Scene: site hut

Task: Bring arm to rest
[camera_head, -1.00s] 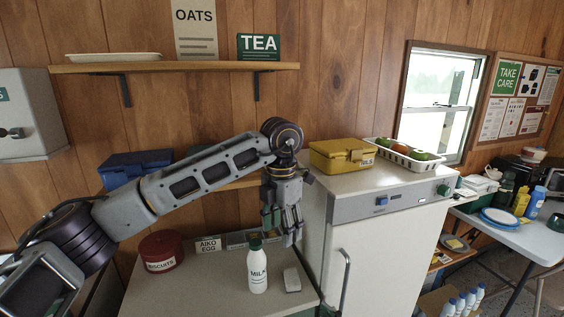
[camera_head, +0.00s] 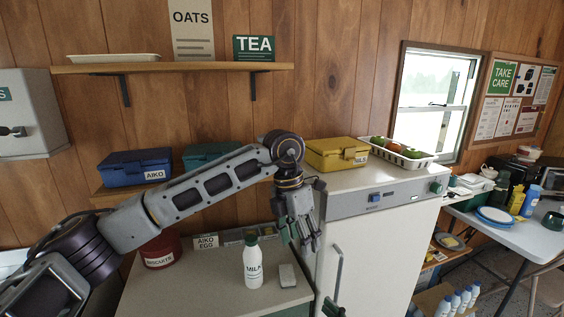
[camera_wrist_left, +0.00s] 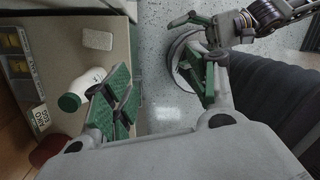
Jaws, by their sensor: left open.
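My left arm reaches across the counter. Its left gripper (camera_head: 302,238) hangs pointing down, in front of the fridge's left side. It is open and empty; its green-padded fingers stand wide apart in the left wrist view (camera_wrist_left: 160,92). The white milk bottle (camera_head: 253,268) with a green cap stands upright on the counter, left of the gripper and apart from it. It also shows in the left wrist view (camera_wrist_left: 82,88), beside one finger. Another gripper, my right one (camera_wrist_left: 198,28), shows at the top of the left wrist view; its opening is unclear.
The counter (camera_head: 190,290) holds a red biscuits tin (camera_head: 161,250), an egg label card (camera_head: 206,241) and a small white block (camera_head: 288,275). The white fridge (camera_head: 370,255) stands right, with a yellow box (camera_head: 336,153) and a fruit basket (camera_head: 400,154) on top. A shelf (camera_head: 180,68) hangs above.

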